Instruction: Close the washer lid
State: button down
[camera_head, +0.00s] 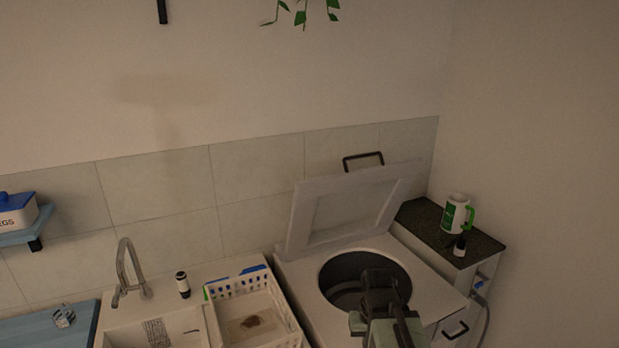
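The washer (435,281) is a white top-loading unit at the lower right of the middle. Its lid (350,205) stands open, tilted up and leaning back towards the tiled wall, with a dark handle (363,160) at its top edge. The round dark drum opening (345,272) is uncovered. My gripper (380,285) is in front of and over the drum opening, apart from the lid in the picture. It is seen from behind, and its fingertips are too dark to tell whether they are open or shut.
A white basket (283,318) stands close to the washer's left side, beside a sink with a tap (126,270) and a small dark bottle (183,285). A dark-topped cabinet (425,218) at the right bears a green and white jug (456,214) and a small bottle (459,247).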

aim_at(307, 192)
jog(key=u, duration=3.6)
jog(key=k, duration=1.05)
jog(key=z, duration=1.25)
jog(key=i, duration=1)
jog(key=u, duration=0.1)
